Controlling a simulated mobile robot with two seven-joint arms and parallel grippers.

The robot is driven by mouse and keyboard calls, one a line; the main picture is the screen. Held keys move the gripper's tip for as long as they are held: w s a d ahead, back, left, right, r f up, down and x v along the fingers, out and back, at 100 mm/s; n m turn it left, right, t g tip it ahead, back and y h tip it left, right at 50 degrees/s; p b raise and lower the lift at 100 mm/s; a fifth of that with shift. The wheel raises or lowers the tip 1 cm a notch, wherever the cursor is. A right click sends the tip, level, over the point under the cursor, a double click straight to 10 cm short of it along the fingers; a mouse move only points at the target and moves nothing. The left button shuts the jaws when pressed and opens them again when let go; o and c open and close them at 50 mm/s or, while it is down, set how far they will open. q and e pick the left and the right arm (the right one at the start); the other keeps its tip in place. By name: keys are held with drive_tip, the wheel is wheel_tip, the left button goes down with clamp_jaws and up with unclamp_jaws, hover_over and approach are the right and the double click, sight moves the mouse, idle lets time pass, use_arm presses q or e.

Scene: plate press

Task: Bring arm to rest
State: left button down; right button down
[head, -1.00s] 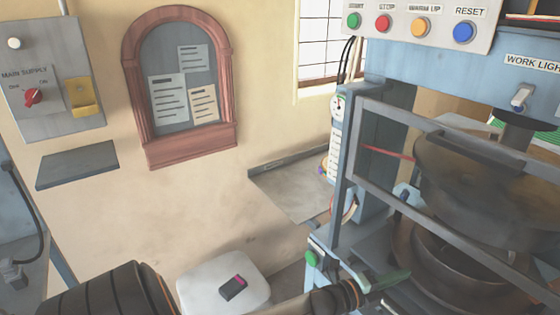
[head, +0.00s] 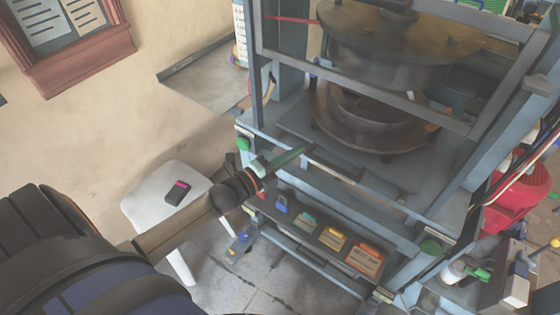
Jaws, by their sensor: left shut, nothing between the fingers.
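My left arm comes in from the lower left and reaches toward the press. My left gripper (head: 288,159) is at its end, with its narrow greenish fingers shut and nothing between them. It overlaps the front lower edge of the press (head: 400,178) in the picture; I cannot tell whether it touches it. The press has a round upper platen (head: 385,50) raised above a round lower one (head: 370,118), behind a grey guard frame (head: 390,97). My right gripper is not in view.
A white stool (head: 150,204) with a dark phone-like object (head: 178,192) stands left of the press. A shelf of coloured labelled blocks (head: 310,235) sits low under the press front. Red bins (head: 505,200) are at the right. Floor shows between stool and press.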

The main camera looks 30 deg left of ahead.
use_arm(q)
drive_tip(key=shift+v, duration=2)
drive_tip(key=s+d+f+n+g+y+p, duration=0.1)
drive_tip(key=s+d+f+n+g, duration=0.3)
drive_tip(key=s+n, duration=0.5)
drive_tip(key=s+d+f+n+g+y+p, duration=0.1)
drive_tip(key=s+d+f+n+g+p, duration=0.1)
drive_tip(key=s+d+f+n+g, duration=0.2)
drive_tip(key=s+d+f+n, duration=0.3)
drive_tip(key=s+f+n, duration=0.2)
drive_tip(key=n, duration=0.1)
drive_tip(key=shift+f+y, duration=0.3)
drive_tip(key=shift+y, duration=0.1)
